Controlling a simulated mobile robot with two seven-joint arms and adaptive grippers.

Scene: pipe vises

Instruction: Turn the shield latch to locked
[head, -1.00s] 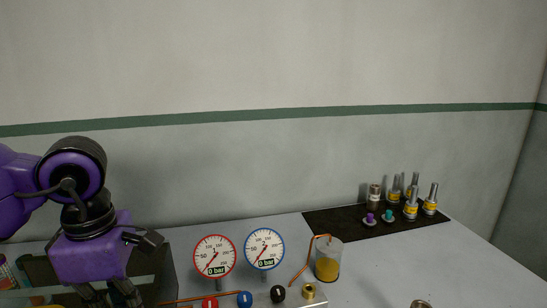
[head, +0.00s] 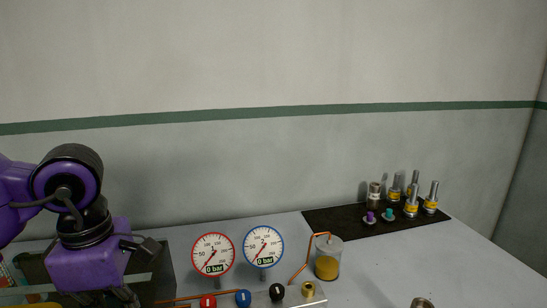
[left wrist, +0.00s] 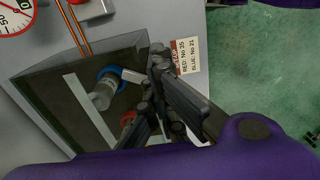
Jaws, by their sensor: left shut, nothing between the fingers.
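My left gripper (left wrist: 158,60) is shut and empty. In the left wrist view it is at the right end of the dark shield box (left wrist: 52,88), beside a small red-marked label. I cannot tell whether it touches anything. The shield latch cannot be made out; the fingers may hide it. My right gripper is not in view.
A blue-ringed fitting (left wrist: 104,92) shows inside the box. Red (head: 213,254) and blue (head: 263,246) gauges read 0 bar. A jar (head: 328,262) and a black mat (head: 335,221) with fittings stand to the right.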

